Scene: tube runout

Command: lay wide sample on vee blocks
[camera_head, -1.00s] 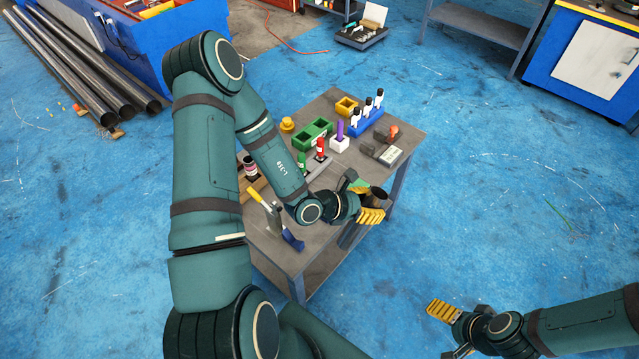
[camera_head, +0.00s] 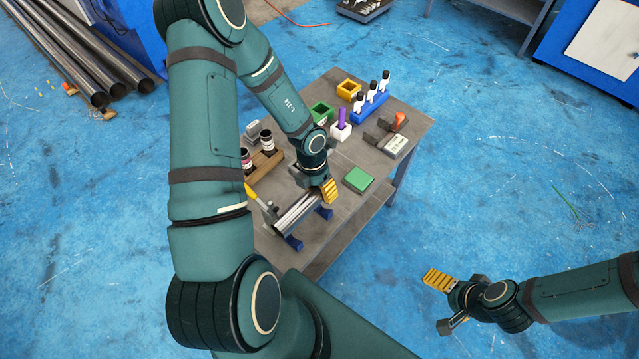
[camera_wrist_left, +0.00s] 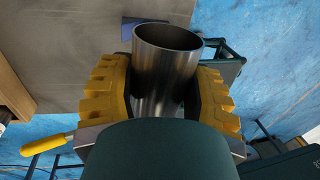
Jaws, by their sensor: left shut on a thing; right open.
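The wide sample is a shiny metal tube (camera_head: 297,211), lying roughly level over the two blue vee blocks (camera_head: 293,243) near the table's front left. I cannot tell whether it touches them. My left gripper (camera_head: 317,193) is shut on the tube near its far right end. In the left wrist view the tube (camera_wrist_left: 165,65) sits between both yellow fingers, its open end showing. The second vee block (camera_head: 325,212) shows just below the gripper. My right gripper (camera_head: 442,301) is open and empty, over the floor right of the table.
Behind are a wooden rack with dark-capped jars (camera_head: 265,165), a green block (camera_head: 321,112), a white holder (camera_head: 340,131) and a blue rack (camera_head: 369,108). The table's front right is clear.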

